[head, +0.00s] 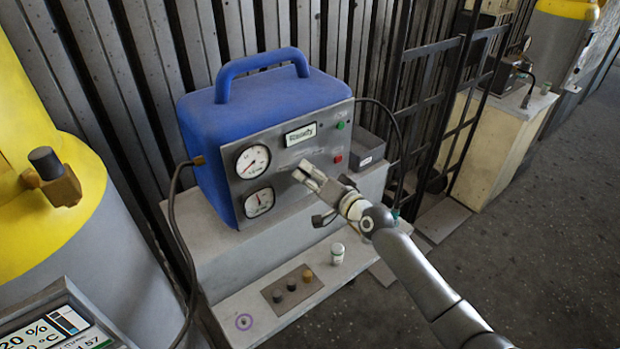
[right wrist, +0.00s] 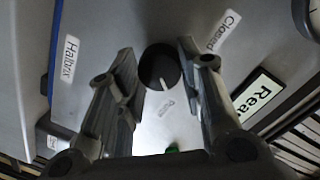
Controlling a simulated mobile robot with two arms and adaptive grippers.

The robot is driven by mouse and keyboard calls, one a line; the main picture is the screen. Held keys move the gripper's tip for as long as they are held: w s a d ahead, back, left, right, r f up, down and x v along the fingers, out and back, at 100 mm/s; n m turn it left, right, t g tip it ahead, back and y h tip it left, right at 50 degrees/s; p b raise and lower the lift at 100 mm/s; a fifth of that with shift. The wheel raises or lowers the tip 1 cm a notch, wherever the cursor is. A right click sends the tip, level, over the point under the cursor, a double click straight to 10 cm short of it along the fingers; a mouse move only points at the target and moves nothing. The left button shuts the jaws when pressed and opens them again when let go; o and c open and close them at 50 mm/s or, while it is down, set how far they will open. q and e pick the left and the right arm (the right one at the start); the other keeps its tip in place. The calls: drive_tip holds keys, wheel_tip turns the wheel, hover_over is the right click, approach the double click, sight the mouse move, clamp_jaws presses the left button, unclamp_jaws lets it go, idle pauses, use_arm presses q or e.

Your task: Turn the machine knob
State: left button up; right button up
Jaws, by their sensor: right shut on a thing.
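The machine (head: 265,115) is a blue housing with a top handle and a grey front panel, on a light grey stand. Its black knob (right wrist: 160,67), with a white pointer line, sits on the panel between the two fingers of my right gripper (right wrist: 157,68). My right gripper is shut on the knob. In the head view my right gripper (head: 308,176) is at the panel's lower middle and hides the knob. A "Closed" label (right wrist: 225,32) is beside the knob in the right wrist view. My left gripper is not in view.
The panel carries two round gauges (head: 253,161), a "Ready" display (head: 300,134), a green light (head: 340,125) and a red button (head: 337,159). A small grey bin (head: 366,152) is right of the machine.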

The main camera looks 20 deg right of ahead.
drive_tip(key=shift+m+y+b, duration=0.3)
drive_tip(key=shift+m+b, duration=0.15)
drive_tip(key=shift+m, duration=1.55)
drive_tip(key=o, duration=1)
drive_tip(key=shift+d, duration=0.1)
drive_tip(key=shift+o, duration=0.2)
drive_tip(key=f+v, duration=0.1)
drive_tip(key=v, duration=1.1)
drive_tip(key=shift+r, duration=0.5)
